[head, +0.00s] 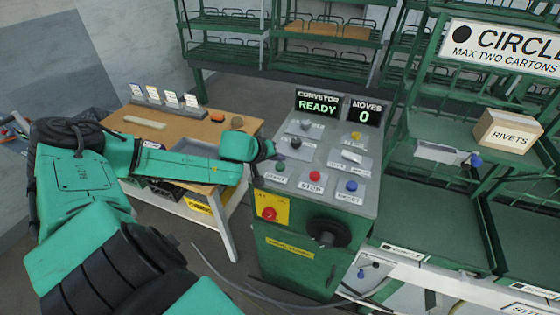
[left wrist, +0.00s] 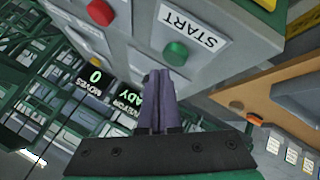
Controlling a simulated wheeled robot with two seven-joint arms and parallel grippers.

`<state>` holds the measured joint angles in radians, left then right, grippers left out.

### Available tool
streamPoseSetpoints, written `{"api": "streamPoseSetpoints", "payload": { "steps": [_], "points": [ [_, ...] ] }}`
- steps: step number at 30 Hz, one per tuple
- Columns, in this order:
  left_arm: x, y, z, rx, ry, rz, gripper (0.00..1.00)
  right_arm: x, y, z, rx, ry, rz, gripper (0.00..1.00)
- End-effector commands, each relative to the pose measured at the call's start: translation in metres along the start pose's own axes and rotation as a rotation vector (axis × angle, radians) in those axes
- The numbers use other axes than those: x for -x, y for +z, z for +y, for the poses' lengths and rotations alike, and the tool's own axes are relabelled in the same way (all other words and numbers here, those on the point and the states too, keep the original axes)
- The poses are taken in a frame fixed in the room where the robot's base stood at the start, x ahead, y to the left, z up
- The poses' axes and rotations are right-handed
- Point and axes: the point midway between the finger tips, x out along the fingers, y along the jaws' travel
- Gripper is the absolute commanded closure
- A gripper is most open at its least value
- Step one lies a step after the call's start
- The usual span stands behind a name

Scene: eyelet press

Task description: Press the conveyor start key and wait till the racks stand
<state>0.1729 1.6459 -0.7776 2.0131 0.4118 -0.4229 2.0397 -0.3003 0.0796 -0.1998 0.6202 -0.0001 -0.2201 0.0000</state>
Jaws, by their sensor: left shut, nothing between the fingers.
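The green start key (head: 279,167) is on the sloping grey top of the control console (head: 331,155), above its START label. In the left wrist view the start key (left wrist: 176,53) and its label (left wrist: 190,28) appear upside down. My left gripper (head: 270,150) is shut and empty, just behind and left of the key. In the left wrist view its purple fingertips (left wrist: 159,75) show right beside the key; I cannot tell whether they touch it. The conveyor display (head: 317,104) reads READY. Green racks (head: 225,50) stand at the back. My right gripper is not in view.
The red STOP key (head: 314,176) and blue RESET key (head: 351,186) are right of START. A red emergency button (head: 268,213) is on the front. The moves display (head: 364,111) reads 0. A wooden table (head: 140,130) stands left, and a rivets carton (head: 507,131) right.

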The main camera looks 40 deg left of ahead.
Motion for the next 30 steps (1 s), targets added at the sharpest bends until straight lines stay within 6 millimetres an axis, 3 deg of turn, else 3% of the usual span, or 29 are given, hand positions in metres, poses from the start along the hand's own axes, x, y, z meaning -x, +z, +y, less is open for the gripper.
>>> {"api": "streamPoseSetpoints", "payload": {
  "steps": [30],
  "points": [
    [-0.0075,0.0056,-0.0055,0.000,0.000,0.000,1.00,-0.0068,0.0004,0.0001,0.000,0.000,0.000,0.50]
  ]
}}
